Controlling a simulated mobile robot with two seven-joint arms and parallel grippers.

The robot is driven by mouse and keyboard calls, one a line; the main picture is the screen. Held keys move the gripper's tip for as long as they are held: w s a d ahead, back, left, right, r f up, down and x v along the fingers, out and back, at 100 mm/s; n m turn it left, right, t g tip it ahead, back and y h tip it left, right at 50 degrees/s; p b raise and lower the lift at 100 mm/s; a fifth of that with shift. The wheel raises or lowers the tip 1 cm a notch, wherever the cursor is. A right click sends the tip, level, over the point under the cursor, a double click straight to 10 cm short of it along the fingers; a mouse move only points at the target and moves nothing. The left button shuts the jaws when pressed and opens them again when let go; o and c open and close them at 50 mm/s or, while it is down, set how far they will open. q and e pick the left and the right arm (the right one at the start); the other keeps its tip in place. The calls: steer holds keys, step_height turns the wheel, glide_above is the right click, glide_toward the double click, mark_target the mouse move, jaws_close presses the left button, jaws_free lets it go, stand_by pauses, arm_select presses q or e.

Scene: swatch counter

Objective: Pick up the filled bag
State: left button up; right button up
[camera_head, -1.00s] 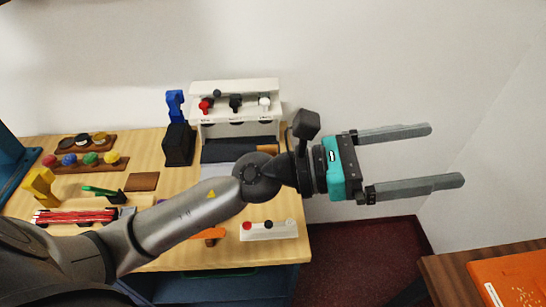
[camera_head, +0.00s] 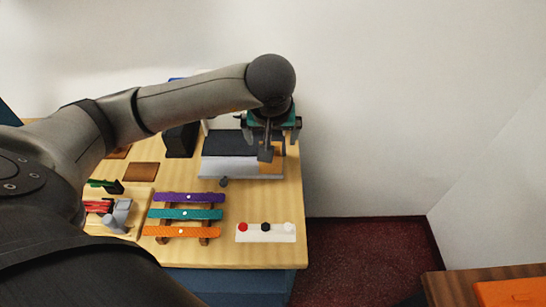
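I cannot make out a filled bag in this view. My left arm reaches across from the left, and its teal-and-grey gripper (camera_head: 268,138) points down above the right back part of the counter. It is over or in front of a grey-and-white unit with a dark top (camera_head: 228,143). The arm hides much of the gripper, and its finger spacing is unclear. I see nothing held in it. My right gripper is not in view.
The wooden counter (camera_head: 277,205) carries purple (camera_head: 205,198), teal (camera_head: 205,214) and orange (camera_head: 205,232) strips on a rack. A white button panel (camera_head: 265,239) is to their right. A brown table (camera_head: 450,287) with an orange flat thing (camera_head: 510,293) stands at bottom right.

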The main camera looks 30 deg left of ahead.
arm_select(q)
steer(key=x, duration=1)
steer(key=b+x, duration=0.1)
steer(key=x, duration=0.3)
steer(key=shift+s+f, duration=0.25)
steer(key=shift+f, duration=0.25)
steer(key=c, duration=1.2)
